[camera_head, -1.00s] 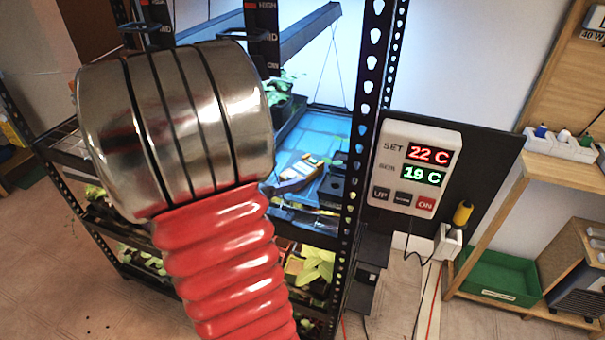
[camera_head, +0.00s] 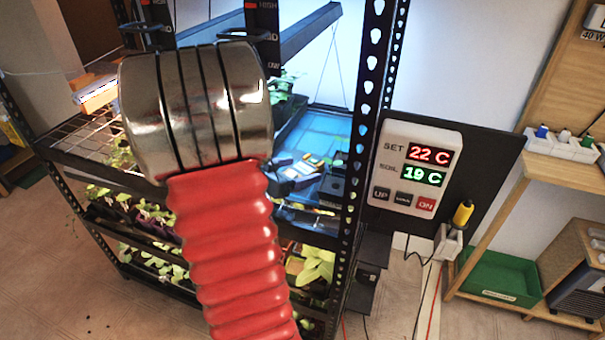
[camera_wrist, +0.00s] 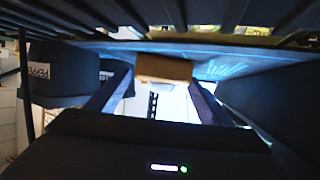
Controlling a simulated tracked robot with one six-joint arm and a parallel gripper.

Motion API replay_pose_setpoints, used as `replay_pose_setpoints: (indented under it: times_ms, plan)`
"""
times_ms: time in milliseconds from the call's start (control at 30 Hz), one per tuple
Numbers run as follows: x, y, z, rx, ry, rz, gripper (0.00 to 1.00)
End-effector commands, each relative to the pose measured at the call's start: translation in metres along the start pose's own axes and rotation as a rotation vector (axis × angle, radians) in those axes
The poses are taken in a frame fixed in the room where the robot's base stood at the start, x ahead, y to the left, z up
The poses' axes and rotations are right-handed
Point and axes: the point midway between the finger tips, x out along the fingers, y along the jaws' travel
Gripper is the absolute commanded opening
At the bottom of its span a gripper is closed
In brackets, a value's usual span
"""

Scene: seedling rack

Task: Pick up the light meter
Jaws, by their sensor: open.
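In the wrist view, my gripper (camera_wrist: 162,84) is open, with one finger at left and one at right. An ochre block with a pale part below it (camera_wrist: 164,68) shows between and beyond the fingertips; it appears to be the light meter, but no display or label is readable. I see no finger closed on it. In the head view, a small grey and yellow cluster (camera_head: 300,170) lies on the blue-lit shelf tray; I cannot tell there which part is meter and which is gripper. My silver and red arm hides the shelf's left part.
Dark labelled pots (camera_wrist: 50,75) stand left of the fingers in the wrist view, and a dark wall is close at right. A slatted surface spans the top. A perforated rack post (camera_head: 365,130) and a thermostat box (camera_head: 413,165) stand right of the shelf.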

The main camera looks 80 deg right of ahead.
Motion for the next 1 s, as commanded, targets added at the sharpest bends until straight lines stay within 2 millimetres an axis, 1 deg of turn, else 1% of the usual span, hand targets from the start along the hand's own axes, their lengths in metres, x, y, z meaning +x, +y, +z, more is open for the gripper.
replay_pose_setpoints:
  times_ms: [33, 100, 200, 733, 767, 1000]
  plan:
    - [0.008, 0.001, 0.0, 0.001, -0.001, 0.004, 0.73]
    - [0.015, 0.001, 0.0, 0.001, 0.0, 0.003, 0.73]
    - [0.021, 0.001, 0.0, 0.001, -0.001, 0.002, 0.73]
    - [0.022, 0.0, 0.0, 0.001, 0.0, 0.001, 0.73]
    - [0.022, 0.0, 0.0, 0.001, 0.0, 0.001, 0.73]
    - [0.022, 0.0, 0.0, 0.001, 0.0, 0.001, 0.56]
